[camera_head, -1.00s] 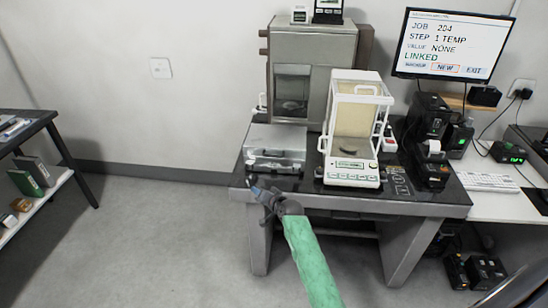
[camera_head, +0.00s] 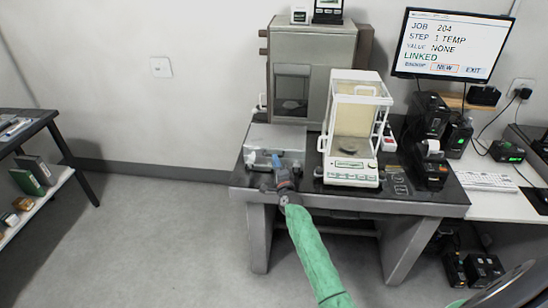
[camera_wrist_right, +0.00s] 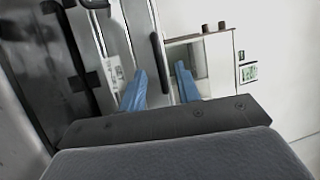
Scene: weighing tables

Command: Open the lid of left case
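The left case (camera_head: 272,138) is a flat grey metal case with its lid shut, at the left end of the dark weighing table. My right gripper (camera_head: 277,160), on a green-sleeved arm, is at the front of the case, its blue fingertips overlapping the front face. Its blue fingers show apart in the right wrist view (camera_wrist_right: 160,85), with a gap between them, so it is open. A dark bar shows beyond that gap; I cannot tell whether the fingers touch anything. My left gripper is not in view.
A white balance (camera_head: 351,130) stands close to the right of the case. A grey oven-like cabinet (camera_head: 312,60) stands behind it. The dark table's front edge (camera_head: 400,210) lies below. A shelf (camera_head: 50,190) is far left, with open floor between.

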